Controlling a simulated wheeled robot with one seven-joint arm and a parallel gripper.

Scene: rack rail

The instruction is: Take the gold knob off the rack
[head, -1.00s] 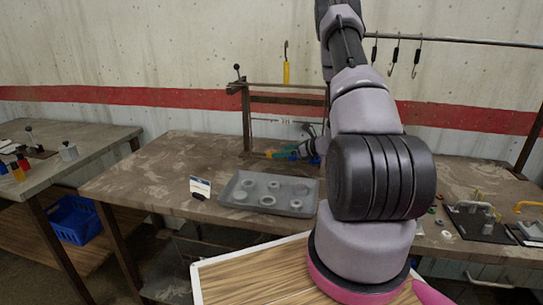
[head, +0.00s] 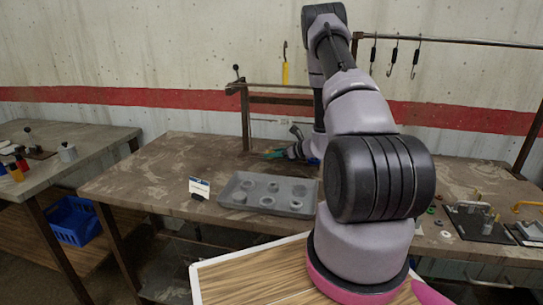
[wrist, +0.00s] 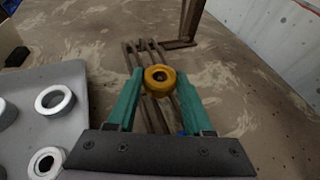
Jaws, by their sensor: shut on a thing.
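The gold knob (wrist: 160,80) is a round ring with a dark centre, seen end-on between my fingertips in the wrist view. My gripper (wrist: 158,84) is shut on it, one teal finger on each side. The knob overlaps the dark brown bars of the rack (wrist: 148,58) in that view; I cannot tell whether it touches them. In the head view the rack (head: 246,118) stands at the back of the table, partly behind my arm. My gripper (head: 273,154) is low beside its upright there, and the knob is not clearly visible.
A grey tray (head: 228,205) with several rings lies in front of the rack; its edge shows left in the wrist view (wrist: 78,82). A small white sign (head: 199,187) stands left of it. Hooks (head: 393,57) hang behind. The table's left part is clear.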

